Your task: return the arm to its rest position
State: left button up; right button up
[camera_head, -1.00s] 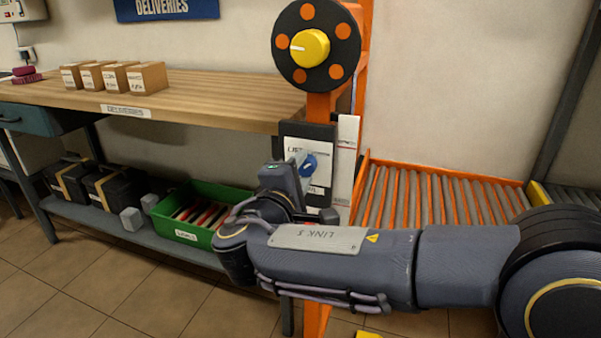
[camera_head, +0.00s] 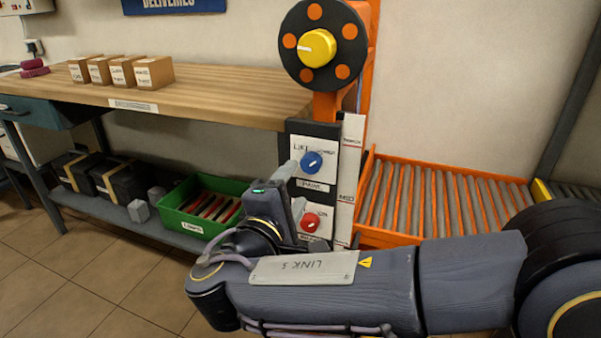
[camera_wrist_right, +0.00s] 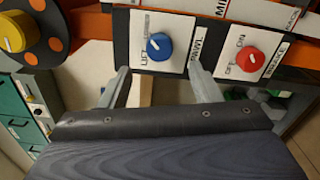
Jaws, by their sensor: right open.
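My right arm comes in from the right in the head view, with its elbow bent back toward the panel. My right gripper (camera_head: 292,172) is in front of the panel's left side, its fingers partly overlapping each other there. In the right wrist view the gripper (camera_wrist_right: 158,84) is open, with a clear gap between its two fingers and nothing held. The blue knob (camera_head: 312,162) on the panel is just beyond the fingertips; it also shows in the right wrist view (camera_wrist_right: 159,46). My left gripper is not in view.
The dark panel also carries a red knob (camera_head: 310,222), below the blue one. A yellow knob on a black disc (camera_head: 318,47) is above. A roller conveyor (camera_head: 440,200) is right. The wooden bench (camera_head: 215,95) and green bin (camera_head: 180,218) are left.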

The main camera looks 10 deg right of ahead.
jog(key=shift+s+a, duration=0.3)
jog(key=shift+s, duration=0.15)
